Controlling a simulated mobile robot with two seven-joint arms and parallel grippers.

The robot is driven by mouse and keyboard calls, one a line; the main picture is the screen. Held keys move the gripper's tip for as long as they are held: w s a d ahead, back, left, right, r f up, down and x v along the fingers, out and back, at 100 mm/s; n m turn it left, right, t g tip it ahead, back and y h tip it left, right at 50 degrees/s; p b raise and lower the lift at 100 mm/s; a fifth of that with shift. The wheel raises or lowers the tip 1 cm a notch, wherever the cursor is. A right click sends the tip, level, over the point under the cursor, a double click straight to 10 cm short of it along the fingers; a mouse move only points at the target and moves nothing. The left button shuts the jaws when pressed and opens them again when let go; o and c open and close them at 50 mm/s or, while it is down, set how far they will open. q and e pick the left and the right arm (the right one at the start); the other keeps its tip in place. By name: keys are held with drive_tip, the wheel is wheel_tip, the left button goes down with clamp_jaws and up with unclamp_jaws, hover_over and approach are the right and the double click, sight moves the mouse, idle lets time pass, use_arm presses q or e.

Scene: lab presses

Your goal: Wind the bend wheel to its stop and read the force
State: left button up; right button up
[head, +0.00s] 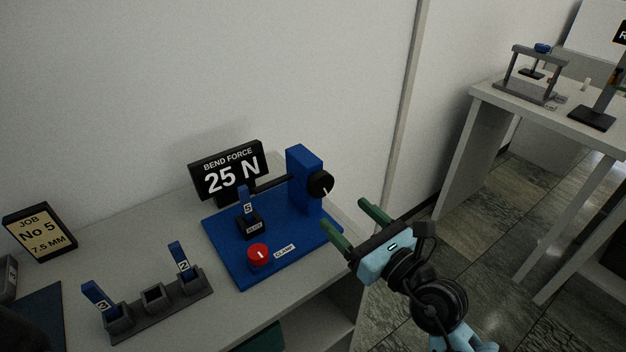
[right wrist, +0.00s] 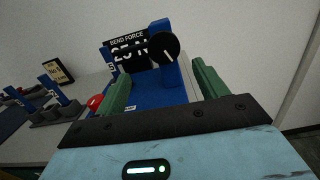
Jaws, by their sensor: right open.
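The blue bend press (head: 225,240) stands on the bench. Its black bend wheel (head: 320,184) with a white mark sits on the blue post, and also shows in the right wrist view (right wrist: 163,48). The display (head: 229,170) behind reads "BEND FORCE 25 N". A blue strip marked 5 (head: 246,200) stands upright in the black clamp block (head: 250,225). The red clamp knob (head: 259,255) is in front of it. My right gripper (head: 344,219) is open and empty, to the right of and in front of the wheel, apart from it. My left gripper is not in view.
A grey rack (head: 155,312) holds strips marked 2 (head: 180,258) and 3 (head: 97,297), with an empty middle slot. A job sign (head: 40,231) reads "No 5, 7.5 MM". Another bench (head: 560,113) with equipment stands at far right. Open floor lies between the benches.

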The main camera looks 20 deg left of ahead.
sight(323, 187)
drive_tip(key=w+a+n, duration=0.1)
drive_tip(key=w+a, duration=0.3)
drive_tip(key=a, duration=0.1)
drive_tip(key=w+a+n+b, duration=0.1)
drive_tip(key=w+a, duration=0.1)
drive_tip(key=shift+w+a+r+n, duration=0.25)
drive_tip(key=shift+w+r+n, duration=0.05)
drive_tip(key=shift+w+r, duration=0.1)
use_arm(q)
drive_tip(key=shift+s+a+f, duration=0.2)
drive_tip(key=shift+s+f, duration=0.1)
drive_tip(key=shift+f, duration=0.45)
